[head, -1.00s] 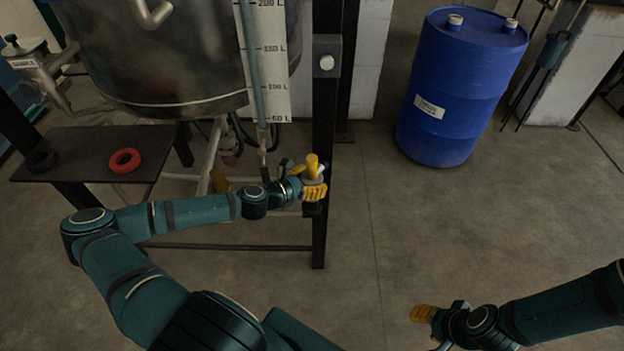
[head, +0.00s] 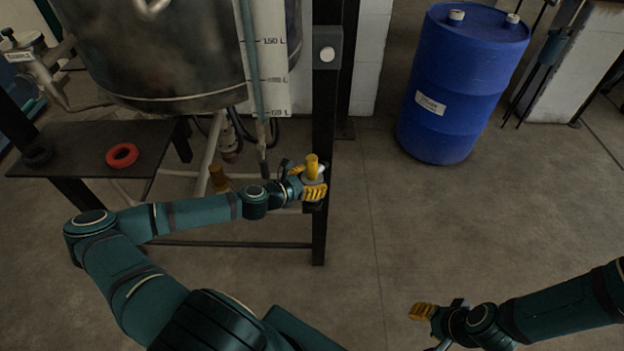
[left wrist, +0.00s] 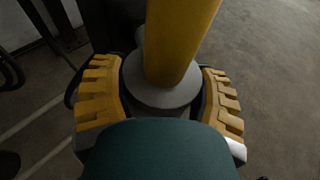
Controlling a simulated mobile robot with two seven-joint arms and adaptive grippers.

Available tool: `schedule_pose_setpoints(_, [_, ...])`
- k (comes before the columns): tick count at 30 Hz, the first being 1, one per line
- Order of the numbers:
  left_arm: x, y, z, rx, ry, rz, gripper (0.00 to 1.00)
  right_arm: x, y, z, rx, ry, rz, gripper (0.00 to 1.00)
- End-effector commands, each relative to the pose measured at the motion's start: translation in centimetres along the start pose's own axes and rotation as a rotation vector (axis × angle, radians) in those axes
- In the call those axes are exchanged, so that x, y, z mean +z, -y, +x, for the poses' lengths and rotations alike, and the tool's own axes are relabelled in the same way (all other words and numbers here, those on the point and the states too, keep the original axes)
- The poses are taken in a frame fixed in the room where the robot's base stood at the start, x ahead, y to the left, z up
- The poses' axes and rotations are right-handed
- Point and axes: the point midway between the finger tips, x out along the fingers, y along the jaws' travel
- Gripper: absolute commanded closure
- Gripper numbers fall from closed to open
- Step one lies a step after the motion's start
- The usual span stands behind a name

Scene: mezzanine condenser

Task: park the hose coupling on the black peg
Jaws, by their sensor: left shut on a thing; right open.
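The hose coupling (head: 312,166) appears as a yellow cylinder with a grey collar. My left gripper (head: 314,184) is shut on it beside the black upright post. In the left wrist view the yellow cylinder (left wrist: 178,40) rises from a grey disc (left wrist: 160,94) between the two yellow finger pads of the gripper (left wrist: 160,98). A small dark part shows just under the fingers at the post; I cannot tell whether it is the black peg or whether the coupling touches it. My right gripper (head: 424,325) is open and empty over bare floor at lower right.
A steel tank (head: 170,60) with a level scale (head: 268,80) stands behind my left arm. The black post (head: 322,120) stands right beside the left gripper. A dark side table (head: 90,150) holds a red ring (head: 122,155) and a black ring (head: 38,156). A blue drum (head: 455,90) stands right; floor between is clear.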

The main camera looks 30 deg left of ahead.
Motion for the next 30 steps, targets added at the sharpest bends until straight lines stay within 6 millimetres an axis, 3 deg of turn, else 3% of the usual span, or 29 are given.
schedule_pose_setpoints(30, [-2.1, 0.0, 0.7, 0.000, 0.001, 0.001, 0.80, 0.1, -0.6, 1.4, 0.000, 0.000, 0.000, 0.53])
